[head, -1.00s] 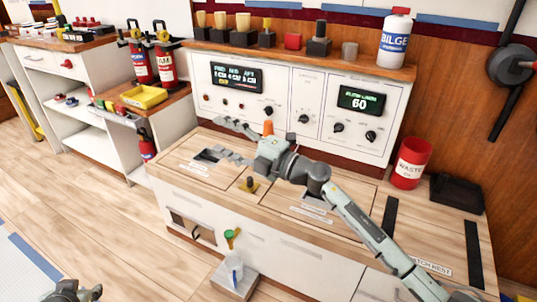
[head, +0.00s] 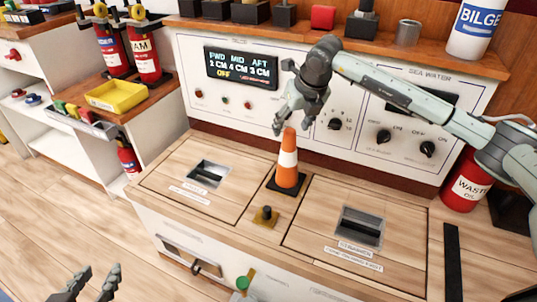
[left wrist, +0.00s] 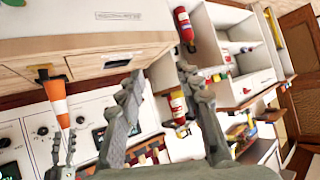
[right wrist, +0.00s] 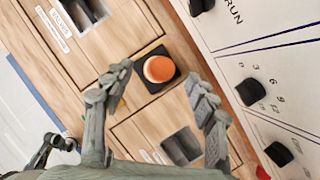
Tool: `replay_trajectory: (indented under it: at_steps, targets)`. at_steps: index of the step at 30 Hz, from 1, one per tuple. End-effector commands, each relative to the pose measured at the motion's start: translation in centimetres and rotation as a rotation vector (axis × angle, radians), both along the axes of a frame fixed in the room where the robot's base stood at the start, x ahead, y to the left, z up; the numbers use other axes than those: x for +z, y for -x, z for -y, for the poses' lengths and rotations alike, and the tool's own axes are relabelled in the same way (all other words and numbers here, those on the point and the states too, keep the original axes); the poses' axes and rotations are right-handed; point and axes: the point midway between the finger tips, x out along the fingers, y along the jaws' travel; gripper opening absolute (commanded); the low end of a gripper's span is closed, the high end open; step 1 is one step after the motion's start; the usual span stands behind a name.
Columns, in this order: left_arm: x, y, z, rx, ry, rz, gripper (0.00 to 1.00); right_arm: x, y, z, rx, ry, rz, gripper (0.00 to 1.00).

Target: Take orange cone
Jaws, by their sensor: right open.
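The orange cone (head: 286,165) with a white band stands upright on its black square base on the wooden bench top. My right gripper (head: 292,118) is just above the cone's tip, fingers pointing down and open. In the right wrist view the cone's top (right wrist: 159,69) shows between the spread fingers (right wrist: 158,88), with no clear contact. My left gripper (head: 88,285) is low at the lower left, away from the bench. Its fingers (left wrist: 157,78) are spread and empty.
An instrument panel (head: 240,115) with knobs stands directly behind the cone. Recessed hatch handles (head: 208,174) and (head: 362,226) flank it, and a small brass-coloured knob (head: 265,215) is in front. A red waste bin (head: 464,183) stands at right.

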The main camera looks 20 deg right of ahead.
Motion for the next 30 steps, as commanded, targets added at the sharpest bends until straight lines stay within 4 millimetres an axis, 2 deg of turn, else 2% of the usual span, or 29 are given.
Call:
replay_trajectory:
  at_steps: [5, 21, 29, 30]
  targets:
    - [0.5, 0.5, 0.3, -0.004, 0.012, 0.012, 0.35, -0.8, 0.0, 0.7, -0.005, 0.026, -0.005, 0.57]
    - [1.5, -0.2, 1.3, -0.021, 0.035, 0.072, 0.35, -7.0, -2.6, 0.4, -0.005, 0.023, -0.003, 0.57]
    - [1.7, -0.2, 1.4, -0.022, 0.039, 0.078, 0.35, -7.2, -2.8, 0.4, -0.004, 0.023, -0.002, 0.57]
    - [1.7, -0.2, 1.4, -0.022, 0.039, 0.078, 0.35, -7.2, -2.7, 0.4, -0.004, 0.023, -0.002, 0.54]
